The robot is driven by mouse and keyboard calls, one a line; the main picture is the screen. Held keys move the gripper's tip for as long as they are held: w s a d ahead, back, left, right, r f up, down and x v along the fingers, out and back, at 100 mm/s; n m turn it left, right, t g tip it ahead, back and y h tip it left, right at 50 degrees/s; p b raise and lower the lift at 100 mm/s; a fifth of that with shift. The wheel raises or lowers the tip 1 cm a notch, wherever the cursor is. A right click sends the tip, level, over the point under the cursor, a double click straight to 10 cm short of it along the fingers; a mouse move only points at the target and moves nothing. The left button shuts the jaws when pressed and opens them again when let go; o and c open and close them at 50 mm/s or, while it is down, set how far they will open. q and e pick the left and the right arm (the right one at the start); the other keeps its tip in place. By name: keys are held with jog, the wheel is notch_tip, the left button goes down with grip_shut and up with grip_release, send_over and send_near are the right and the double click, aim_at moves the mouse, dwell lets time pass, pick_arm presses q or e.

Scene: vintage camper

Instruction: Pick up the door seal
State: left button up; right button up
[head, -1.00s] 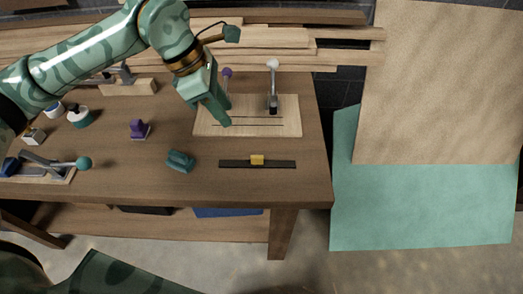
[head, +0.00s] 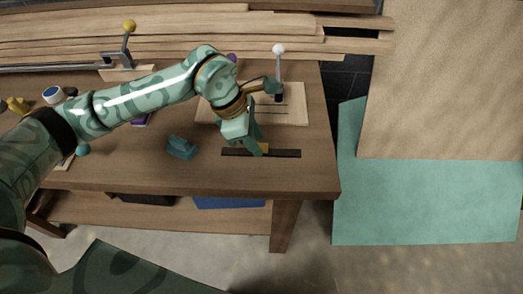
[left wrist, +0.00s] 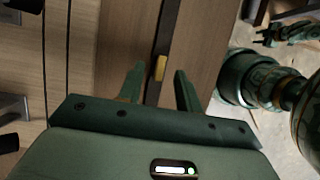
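The door seal, as I take it, is the long black strip (head: 285,154) with a yellow block at its middle, lying flat near the bench's front edge. In the left wrist view the strip (left wrist: 168,30) and its yellow block (left wrist: 160,67) show between my fingers. My left gripper (head: 257,149) is over the strip's middle, its fingers open on either side. Nothing is visibly held, and the gripper partly hides the block in the head view.
Behind is a pale board (head: 294,117) with a white-knobbed lever (head: 279,70). A yellow-knobbed clamp (head: 127,50) stands at the back left. The bench's front right is clear.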

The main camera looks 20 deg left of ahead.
pick_arm(q)
jog(key=shift+x, duration=1.1)
grip_shut()
jog(key=shift+r, duration=0.1)
